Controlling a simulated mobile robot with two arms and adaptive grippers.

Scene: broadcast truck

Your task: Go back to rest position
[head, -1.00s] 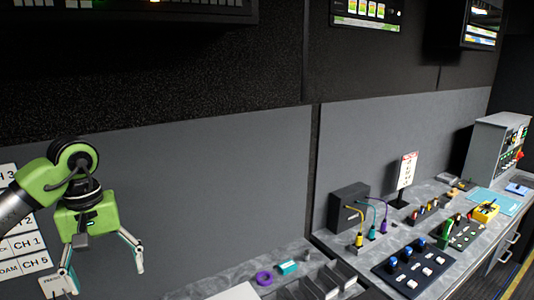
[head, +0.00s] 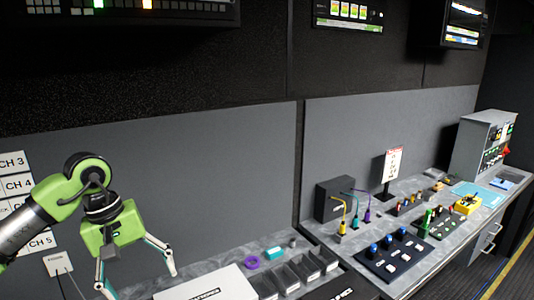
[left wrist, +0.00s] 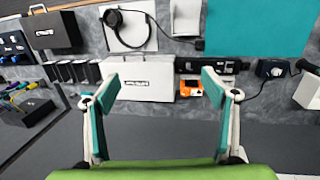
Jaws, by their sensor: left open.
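My left gripper (head: 140,284) hangs at the left of the head view, in front of the grey wall panel. Its two fingers are spread wide with nothing between them. In the left wrist view the open fingers (left wrist: 160,85) frame a white box (left wrist: 137,88) with dark lettering, which lies on the counter beyond them. The fingers look apart from it. My right gripper is in neither view.
The counter holds a row of dark bins (head: 290,277), a purple ring (head: 251,262), a teal piece (head: 273,253), a black button panel (head: 397,256) and a grey cabinet (head: 482,145). A teal mat (left wrist: 257,28) lies on the counter. Free floor shows at right.

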